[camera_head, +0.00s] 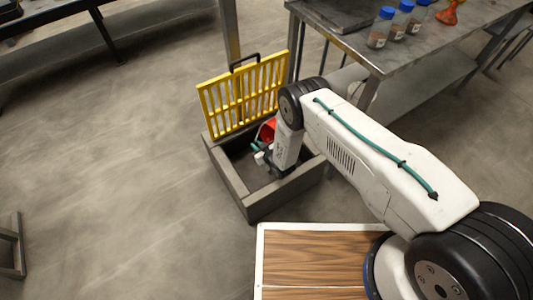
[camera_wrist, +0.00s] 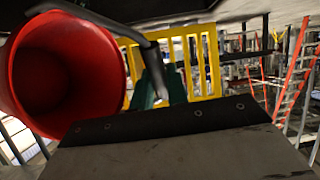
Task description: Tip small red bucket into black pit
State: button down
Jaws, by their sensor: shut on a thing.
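The small red bucket (camera_head: 267,130) shows only in part in the head view, beside the end of my arm over the pit. In the wrist view the bucket (camera_wrist: 68,72) fills the left side, with its round mouth turned toward the camera and its inside dark. Its black handle runs to my gripper (camera_wrist: 160,86), which is shut on it. In the head view my gripper (camera_head: 262,154) is low over the pit (camera_head: 237,188), a grey-walled square box with a dark inside. I cannot tell whether anything is in the bucket.
A yellow grate (camera_head: 240,97) with a black handle stands upright at the pit's back edge, close to the bucket. A metal table (camera_head: 430,50) at the upper right carries blue-capped jars (camera_head: 380,28) and an orange-red item (camera_head: 448,13). The floor left of the pit is clear.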

jog(key=shift+s+a+f+n+t, duration=0.25)
jog(key=shift+f+n+t, duration=0.05)
jog(key=shift+f, duration=0.1)
dwell(0.3)
jog(key=shift+f+n, duration=0.5)
notch_tip(320, 180, up, 12)
jog(key=r+m+g+y, duration=0.1)
jog(key=m+g+y, duration=0.3)
jog(key=m, duration=0.4)
send_over(273, 124)
jog(key=shift+f+b, duration=0.25)
jog(key=shift+b, duration=0.2)
jog(key=w+d+r+m+g+y+b, duration=0.1)
jog(key=w+d+r+m+g+y, duration=0.1)
jog(key=w+d+m, duration=0.3)
jog(key=shift+w+d+r+y, duration=0.4)
jog(key=shift+w+d+r, duration=0.4)
jog(key=shift+w+d, duration=1.15)
